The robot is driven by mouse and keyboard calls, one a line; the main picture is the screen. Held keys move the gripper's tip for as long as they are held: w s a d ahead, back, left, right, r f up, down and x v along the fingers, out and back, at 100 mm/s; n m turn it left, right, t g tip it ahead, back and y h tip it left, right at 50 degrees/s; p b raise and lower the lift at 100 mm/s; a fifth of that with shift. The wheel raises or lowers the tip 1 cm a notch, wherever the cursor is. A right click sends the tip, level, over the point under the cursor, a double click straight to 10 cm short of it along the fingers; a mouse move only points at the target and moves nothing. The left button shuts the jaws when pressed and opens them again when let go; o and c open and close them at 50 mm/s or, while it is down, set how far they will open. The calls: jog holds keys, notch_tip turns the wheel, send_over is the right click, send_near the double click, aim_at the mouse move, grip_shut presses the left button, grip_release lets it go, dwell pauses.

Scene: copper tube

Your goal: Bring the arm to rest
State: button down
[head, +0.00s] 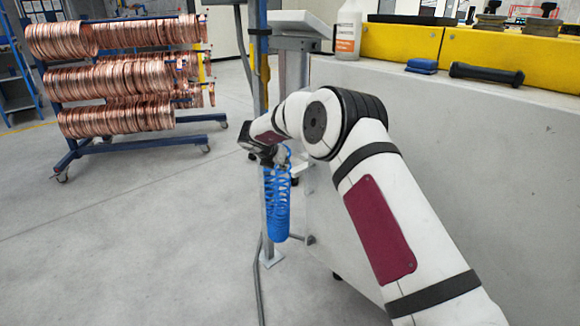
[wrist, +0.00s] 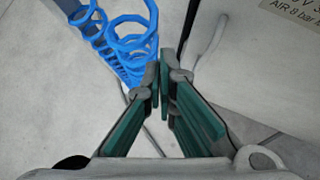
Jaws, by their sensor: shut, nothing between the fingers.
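My white arm with dark red panels reaches forward in the head view. My gripper (head: 262,158) is at its far end, pointing down and left, close to the blue coiled hose (head: 277,205). In the wrist view my gripper (wrist: 159,85) shows its green-lined fingers with the tips together and nothing held. The blue coiled hose (wrist: 122,42) lies beyond the fingers, at the upper left. I cannot tell whether the gripper touches the hose. The fingertips are small and unclear in the head view.
A blue rack (head: 75,159) with copper coils stands at the far left. A grey counter (head: 480,150) with a yellow top edge is on the right, close beside my arm. It bears a bottle (head: 348,32) and a black handle (head: 486,74). The floor (head: 120,250) at front left is clear.

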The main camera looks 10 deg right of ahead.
jog(key=a+r+n+t+y, duration=0.35)
jog(key=r+n, duration=0.45)
jog(key=r, duration=0.9)
jog(key=s+a+r+n+t+y, duration=0.1)
jog(key=s+a+r+n+y, duration=0.1)
jog(key=s+r+n, duration=0.4)
jog(key=s+a+r+n+t+y, duration=0.1)
jog(key=s+a+r+n+y, duration=0.2)
jog(key=r+n, duration=0.3)
jog(key=s+d+r+n+g+y, duration=0.15)
jog(key=s+n+g, duration=0.35)
jog(key=s+n, duration=1.2)
jog(key=s+d+f+n+g+h, duration=0.2)
jog(key=s+d+f, duration=0.25)
jog(key=s, duration=0.95)
jog(key=s+d+f+n+g+h, duration=0.1)
jog(key=s+d+f+n+g, duration=0.25)
jog(key=s, duration=0.95)
jog(key=s+d+f+g+h, duration=0.2)
jog(key=s+d+f, duration=0.4)
jog(key=s, duration=0.8)
notch_tip(320, 180, up, 25)
jog(key=d+t+p, duration=0.1)
jog(key=t+p, duration=0.2)
jog(key=p, duration=1.9)
jog(key=shift+s+t+p, duration=0.3)
jog(key=shift+s+p, duration=0.05)
jog(key=shift+d, duration=0.1)
